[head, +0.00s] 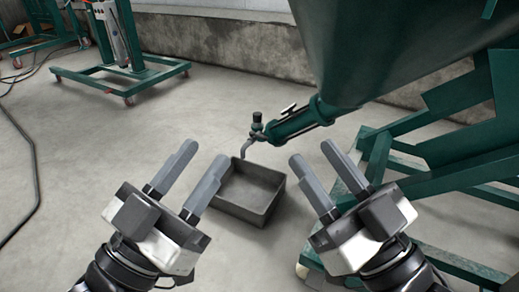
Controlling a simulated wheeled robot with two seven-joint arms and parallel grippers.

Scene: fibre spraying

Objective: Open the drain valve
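The drain valve (257,128) is at the end of a green pipe (298,121) that comes out of the bottom of a large green hopper (385,40). It has a dark knob on top and a grey spout bent downward. A grey open tray (276,205) stands on the floor below the spout. My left gripper (206,162) is open and empty, in front of and left of the valve. My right gripper (313,152) is open and empty, in front of and right of the valve. Neither gripper touches the valve.
A green metal frame (440,165) carries the hopper at the right. A green wheeled stand (122,75) is at the back left. A black cable (35,165) lies on the floor at the left. The concrete floor left of the tray is clear. A low wall runs behind.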

